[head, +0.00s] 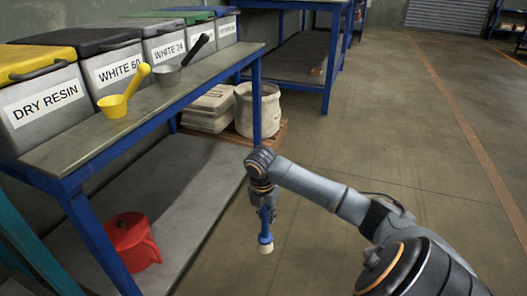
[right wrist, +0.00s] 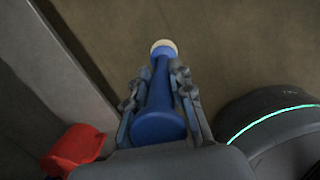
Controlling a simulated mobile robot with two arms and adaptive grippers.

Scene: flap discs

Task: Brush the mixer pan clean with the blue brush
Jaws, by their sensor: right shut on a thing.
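My right gripper (head: 264,206) is shut on the blue brush (head: 266,238). It hangs in front of the blue-framed bench, out over the concrete floor. The brush points downward, with its pale bristle end lowest and touching nothing. In the right wrist view the blue handle (right wrist: 160,92) lies between both fingers, its wide butt end toward the camera and the pale tip at the far end. I cannot make out the mixer pan in either view. My left gripper is not in view.
A bench (head: 150,118) stands on the left with labelled bins, a yellow scoop (head: 122,97) and a dark scoop (head: 180,72). A red jug (head: 128,240) sits on its lower shelf (head: 205,185). Sacks (head: 256,112) stand on a pallet behind. The floor to the right is open.

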